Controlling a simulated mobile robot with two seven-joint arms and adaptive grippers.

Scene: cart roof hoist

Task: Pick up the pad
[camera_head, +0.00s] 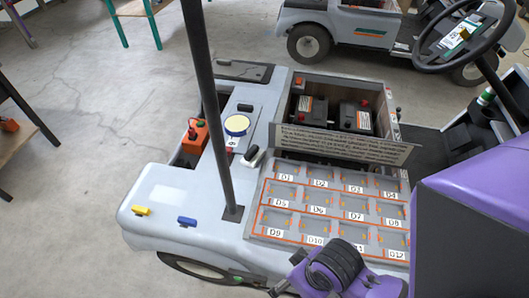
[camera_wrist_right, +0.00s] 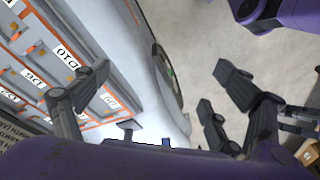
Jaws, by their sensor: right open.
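A yellow block (camera_head: 141,211) and a blue block (camera_head: 187,221) lie on the deck's near left part. My right gripper (camera_wrist_right: 160,98) is open and empty in the right wrist view, its fingers spread beside the cart's edge. In the head view my right wrist is at the bottom, over the near edge of the labelled grid, its fingertips mostly hidden. My left gripper is not in view.
A dark post (camera_head: 212,110) rises from the deck. A grid of labelled compartments (camera_head: 300,207) lies right of it, behind my right wrist. An open battery bay (camera_head: 333,112) has a lettered panel before it. An orange box (camera_head: 194,137) stands left of the disc.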

